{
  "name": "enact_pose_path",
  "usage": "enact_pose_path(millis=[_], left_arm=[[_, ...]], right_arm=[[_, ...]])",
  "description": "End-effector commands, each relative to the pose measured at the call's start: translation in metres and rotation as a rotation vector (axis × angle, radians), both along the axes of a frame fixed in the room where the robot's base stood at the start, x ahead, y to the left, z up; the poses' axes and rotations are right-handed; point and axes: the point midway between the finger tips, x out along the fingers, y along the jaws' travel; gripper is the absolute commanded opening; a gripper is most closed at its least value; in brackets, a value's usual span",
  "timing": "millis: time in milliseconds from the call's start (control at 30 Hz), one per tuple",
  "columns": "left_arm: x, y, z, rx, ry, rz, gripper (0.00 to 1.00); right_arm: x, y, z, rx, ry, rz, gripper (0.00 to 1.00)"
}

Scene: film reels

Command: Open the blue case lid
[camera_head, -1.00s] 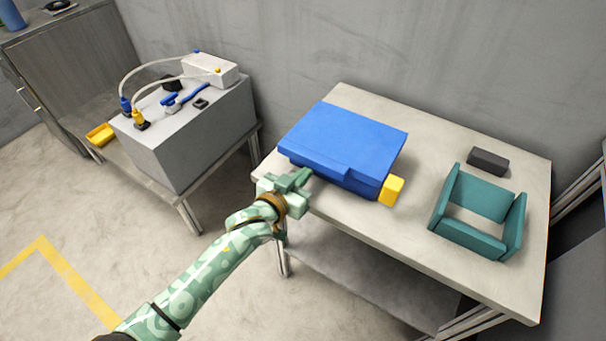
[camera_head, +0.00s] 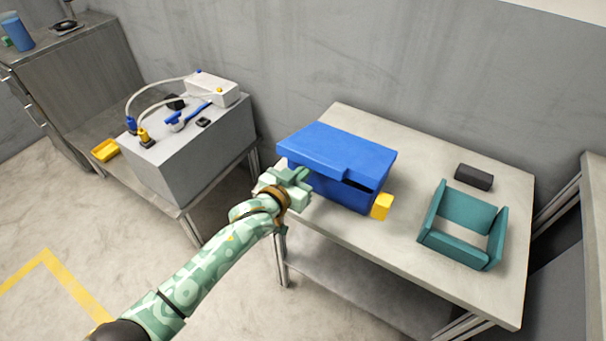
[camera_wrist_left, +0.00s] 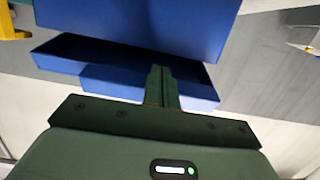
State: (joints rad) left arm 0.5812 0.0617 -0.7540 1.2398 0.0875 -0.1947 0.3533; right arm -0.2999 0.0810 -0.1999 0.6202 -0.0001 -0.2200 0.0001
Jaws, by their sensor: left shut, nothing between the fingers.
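The blue case (camera_head: 340,191) stands on the pale table, and a dark gap shows between it and its lid (camera_head: 340,148). The lid is raised a little at the front. My left gripper (camera_head: 302,175) is at the front left of the case, its fingertips at the lid's front edge. In the left wrist view, the shut fingers (camera_wrist_left: 162,82) reach up in front of the dark gap, between the case body (camera_wrist_left: 110,80) and the lid (camera_wrist_left: 150,22). Whether they touch the lid is hard to tell. My right gripper is not in view.
A yellow block (camera_head: 382,206) sits by the case's right front corner. A teal open-topped holder (camera_head: 464,228) and a dark block (camera_head: 474,177) are to the right on the table (camera_head: 420,160). A grey box (camera_head: 195,150) with cables stands on the left table.

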Motion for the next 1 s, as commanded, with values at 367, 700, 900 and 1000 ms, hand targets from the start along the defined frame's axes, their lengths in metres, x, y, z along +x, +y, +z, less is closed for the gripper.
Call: enact_pose_path(millis=[367,700,900,1000], left_arm=[[0.002,-0.002,0.005,-0.001,-0.002,-0.001,0.0],[0.016,-0.012,0.031,-0.001,-0.003,-0.001,0.0],[0.023,-0.017,0.042,-0.001,-0.002,-0.001,0.0],[0.023,-0.017,0.042,0.0,0.0,-0.001,0.0]], right_arm=[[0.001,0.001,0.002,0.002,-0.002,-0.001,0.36],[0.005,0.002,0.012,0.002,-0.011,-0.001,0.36],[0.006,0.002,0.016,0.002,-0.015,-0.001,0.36],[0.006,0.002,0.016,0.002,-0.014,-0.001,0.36]])
